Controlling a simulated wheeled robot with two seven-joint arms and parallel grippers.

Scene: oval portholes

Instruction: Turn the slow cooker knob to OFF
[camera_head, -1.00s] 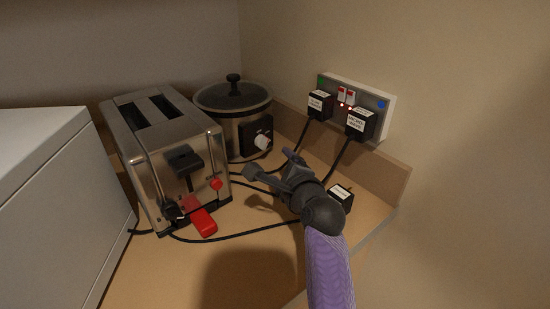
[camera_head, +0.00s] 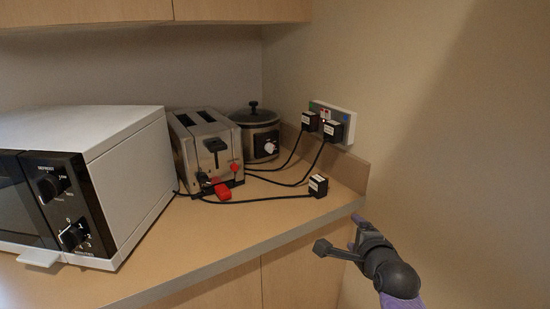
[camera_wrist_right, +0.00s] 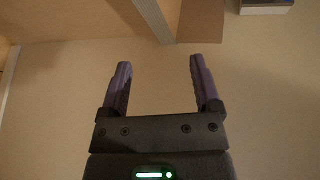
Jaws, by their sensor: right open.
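The slow cooker (camera_head: 251,133) stands in the back corner of the counter, a round steel pot with a dark lid. Its white knob (camera_head: 269,148) sits on a dark front panel; its marks are too small to read. My right gripper (camera_head: 338,236) is in front of the counter's right end, well apart from the cooker. In the right wrist view my right gripper (camera_wrist_right: 156,80) is open with nothing between its purple fingers. My left gripper is not in view.
A toaster (camera_head: 206,140) with a red tag stands left of the cooker, and a white microwave (camera_head: 110,165) further left. Black cables and plugs run to a wall socket (camera_head: 333,122). A loose plug (camera_head: 318,186) lies near the right edge. The front counter (camera_head: 215,228) is clear.

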